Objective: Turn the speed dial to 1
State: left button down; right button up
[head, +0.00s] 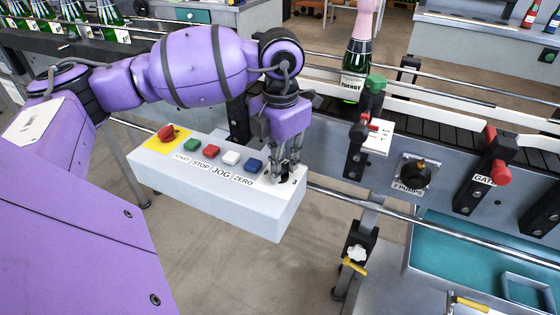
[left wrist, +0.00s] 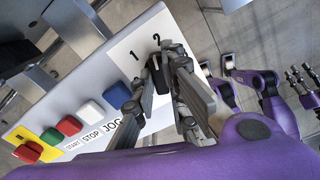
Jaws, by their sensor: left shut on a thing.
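The speed dial, a black knob (left wrist: 158,76), sits on a white plate at the right end of the grey control box (head: 220,187). In the left wrist view the figures 1 (left wrist: 134,55) and 2 (left wrist: 156,39) show beyond the knob. My left gripper (head: 287,172) points down and is shut on the dial, one finger on each side. The fingers hide part of the knob, and I cannot tell exactly which figure it points to. At the right edge of the left wrist view, purple parts of my other arm end in dark finger-like parts (left wrist: 301,84), too small to read.
Red, green, white and blue buttons (head: 254,165) line the box, left of the dial. A conveyor with a pink-capped bottle (head: 356,60) runs behind. A metal rail (head: 400,208) passes right of the box. A knob panel (head: 415,175) stands further right.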

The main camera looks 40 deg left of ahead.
pick_arm(q)
jog(key=n+p, duration=0.1)
jog(key=n, duration=0.4)
jog(key=shift+n, duration=0.3)
jog(key=shift+n+p, duration=0.35)
jog(key=shift+n, duration=1.75)
jog(key=c, duration=1.8)
grip_release()
jog(key=shift+o, duration=0.2)
notch_tip(320, 180, up, 12)
